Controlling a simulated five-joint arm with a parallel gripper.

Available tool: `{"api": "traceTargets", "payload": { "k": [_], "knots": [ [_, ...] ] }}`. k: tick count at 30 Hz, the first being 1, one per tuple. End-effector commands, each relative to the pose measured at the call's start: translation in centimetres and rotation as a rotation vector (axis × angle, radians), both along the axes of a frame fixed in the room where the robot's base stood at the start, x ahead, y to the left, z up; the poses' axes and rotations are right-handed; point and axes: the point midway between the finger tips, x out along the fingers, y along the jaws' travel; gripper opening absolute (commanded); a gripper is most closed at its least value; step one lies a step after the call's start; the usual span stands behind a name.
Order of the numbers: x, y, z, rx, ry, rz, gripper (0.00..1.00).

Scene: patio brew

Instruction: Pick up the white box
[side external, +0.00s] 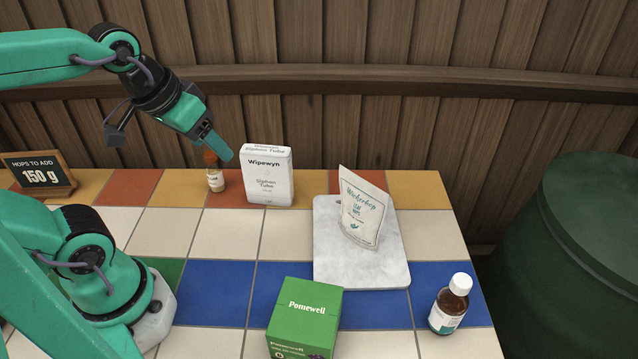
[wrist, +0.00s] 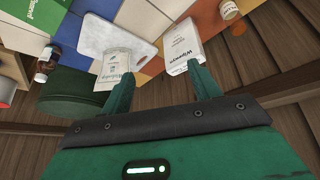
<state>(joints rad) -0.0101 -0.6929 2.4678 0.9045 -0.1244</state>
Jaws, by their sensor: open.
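The white box (side external: 268,180), labelled Wipewyn, stands upright on the tiled table near its back edge. In the wrist view the white box (wrist: 183,48) lies beyond the fingertip on the picture's right, partly hidden by it. My gripper (side external: 226,152) is above the table, with its fingertips at the upper left of the box in the side view. In the wrist view my gripper (wrist: 160,72) is open, its two fingers apart and nothing between them. I cannot tell whether a finger touches the box.
A small bottle (side external: 216,180) stands just left of the box. A white pouch (side external: 362,210) stands on a marble board (side external: 335,268). A green box (side external: 304,322) and a brown bottle (side external: 449,305) stand in front. A sign (side external: 40,174) is far left; a wooden wall (side external: 330,125) is behind.

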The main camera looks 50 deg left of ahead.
Motion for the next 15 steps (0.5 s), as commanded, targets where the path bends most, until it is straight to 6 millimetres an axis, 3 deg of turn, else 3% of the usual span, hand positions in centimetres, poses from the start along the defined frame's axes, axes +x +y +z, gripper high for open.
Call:
{"api": "traceTargets", "payload": {
  "k": [15],
  "knots": [
    [5.7, 1.6, -1.2, -0.254, 0.150, 0.674, 0.62]
  ]
}}
